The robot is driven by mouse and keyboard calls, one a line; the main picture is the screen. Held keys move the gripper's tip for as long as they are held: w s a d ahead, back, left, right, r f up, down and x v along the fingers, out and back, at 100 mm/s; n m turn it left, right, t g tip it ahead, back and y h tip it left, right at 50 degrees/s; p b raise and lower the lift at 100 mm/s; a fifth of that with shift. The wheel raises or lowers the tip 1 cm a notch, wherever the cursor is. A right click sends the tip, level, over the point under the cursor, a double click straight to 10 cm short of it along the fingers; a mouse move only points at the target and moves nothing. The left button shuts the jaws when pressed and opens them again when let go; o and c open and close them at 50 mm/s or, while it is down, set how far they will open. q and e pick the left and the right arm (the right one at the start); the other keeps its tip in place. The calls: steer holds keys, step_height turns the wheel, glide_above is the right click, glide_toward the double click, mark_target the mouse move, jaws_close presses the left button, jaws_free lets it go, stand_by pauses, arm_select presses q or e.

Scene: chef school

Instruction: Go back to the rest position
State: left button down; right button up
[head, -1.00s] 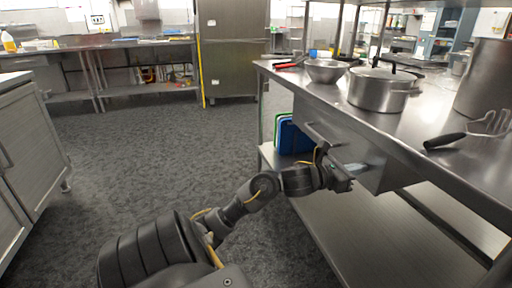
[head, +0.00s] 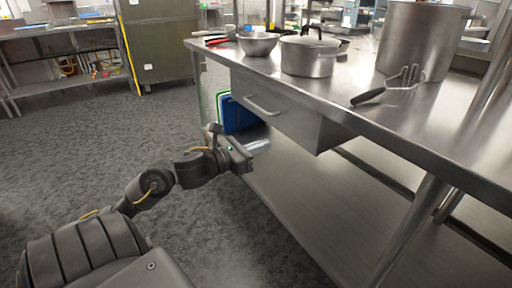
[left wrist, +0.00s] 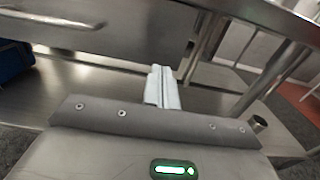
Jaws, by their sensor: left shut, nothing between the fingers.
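My left gripper (head: 256,143) is shut and empty. In the head view it is in front of the steel table (head: 362,118), below the handle of the table's drawer (head: 275,102). My left arm reaches in from the lower left. In the left wrist view the closed fingers (left wrist: 162,88) point toward the table's underside and lower shelf (left wrist: 110,80). The drawer handle (left wrist: 50,20) shows at the upper left there, apart from the fingers. My right gripper is not in view.
Blue boards (head: 238,116) stand on the lower shelf. The grey floor (head: 90,150) to the left is clear.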

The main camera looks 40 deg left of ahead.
arm_select(q)
steer(key=shift+s+a, duration=0.1)
steer(key=shift+s, duration=0.45)
